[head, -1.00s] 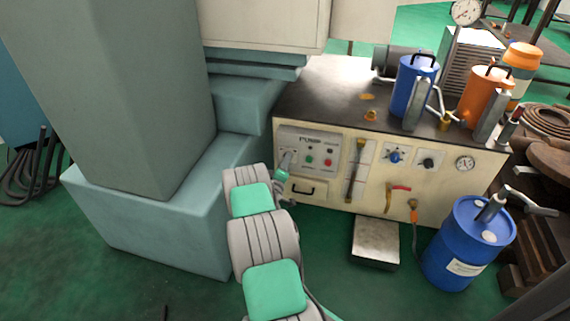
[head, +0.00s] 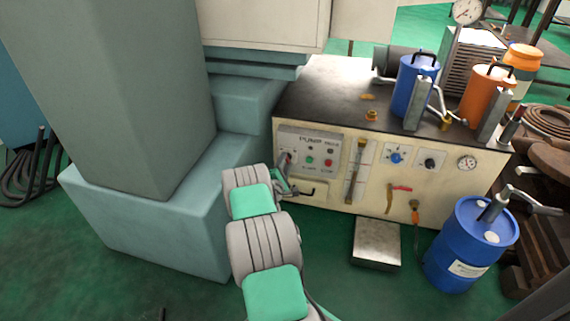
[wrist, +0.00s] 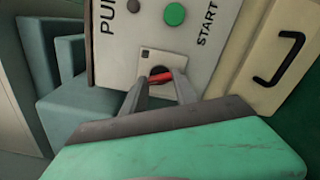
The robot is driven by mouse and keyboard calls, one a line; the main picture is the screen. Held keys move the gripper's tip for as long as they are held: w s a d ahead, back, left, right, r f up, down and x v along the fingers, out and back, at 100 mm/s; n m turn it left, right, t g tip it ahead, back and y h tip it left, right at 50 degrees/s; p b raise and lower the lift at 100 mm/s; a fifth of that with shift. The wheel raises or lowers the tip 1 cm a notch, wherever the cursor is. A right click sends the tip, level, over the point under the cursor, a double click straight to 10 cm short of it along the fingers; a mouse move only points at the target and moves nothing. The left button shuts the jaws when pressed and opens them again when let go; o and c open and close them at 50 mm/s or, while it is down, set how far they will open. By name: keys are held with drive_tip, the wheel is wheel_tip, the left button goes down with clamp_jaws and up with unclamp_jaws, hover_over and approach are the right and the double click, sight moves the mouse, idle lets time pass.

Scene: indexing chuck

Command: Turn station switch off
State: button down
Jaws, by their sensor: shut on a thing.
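The station switch is a small red lever (wrist: 161,77) on a dark round base in a pale plate, at the lower left of the grey PUMP panel (head: 322,141). In the wrist view it lies slanted between my fingertips. My gripper (wrist: 160,84) is shut on the lever, one grey finger on each side. In the head view my gripper (head: 288,166) is at the panel's left edge, small and partly hidden by my wrist. The lever's exact setting is hard to read.
A green START button (wrist: 174,14) is close above the switch. A black drawer handle (wrist: 279,58) sticks out beside it. The teal machine base (head: 190,200) stands close on the left. A blue drum (head: 462,245) and a metal block (head: 377,240) are on the floor at right.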

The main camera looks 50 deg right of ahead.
drive_tip(key=shift+n, duration=0.5)
drive_tip(key=c, duration=1)
unclamp_jaws()
drive_tip(key=shift+o, duration=0.2)
drive_tip(key=shift+a, duration=0.1)
drive_tip(key=p+v, duration=0.2)
drive_tip(key=v, duration=0.5)
drive_tip(key=shift+s+a, duration=0.2)
drive_tip(key=shift+a, duration=0.1)
